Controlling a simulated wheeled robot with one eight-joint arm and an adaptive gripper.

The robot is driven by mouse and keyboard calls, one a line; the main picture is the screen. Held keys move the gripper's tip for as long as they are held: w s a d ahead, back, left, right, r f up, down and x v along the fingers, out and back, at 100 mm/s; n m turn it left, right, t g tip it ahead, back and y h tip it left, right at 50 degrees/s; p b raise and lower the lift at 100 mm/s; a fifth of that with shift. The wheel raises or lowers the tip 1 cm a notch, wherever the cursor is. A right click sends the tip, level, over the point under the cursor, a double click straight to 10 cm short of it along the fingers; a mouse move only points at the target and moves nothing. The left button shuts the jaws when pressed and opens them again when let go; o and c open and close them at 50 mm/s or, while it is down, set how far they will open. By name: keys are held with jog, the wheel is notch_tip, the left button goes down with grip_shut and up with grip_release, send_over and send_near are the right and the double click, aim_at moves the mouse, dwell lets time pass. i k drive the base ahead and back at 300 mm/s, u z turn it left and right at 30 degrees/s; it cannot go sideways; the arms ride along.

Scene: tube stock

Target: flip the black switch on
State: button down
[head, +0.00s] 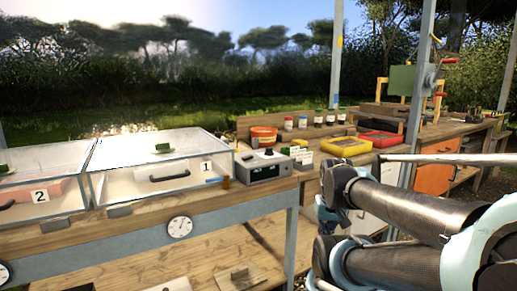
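A small grey control box (265,166) sits on the wooden bench, just right of the clear bin labelled 1. My arm's dark tubes and pale blue joints fill the lower right, apart from the box in the picture. My gripper does not show.
An orange tub (263,137), several small jars, a yellow tray (345,146) and a red tray (380,139) lie behind and right of the box.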

aim_at(249, 157)
jog(key=k, duration=1.2)
jog(key=u, duration=0.4)
jog(key=i, duration=1)
jog(key=u, duration=0.05)
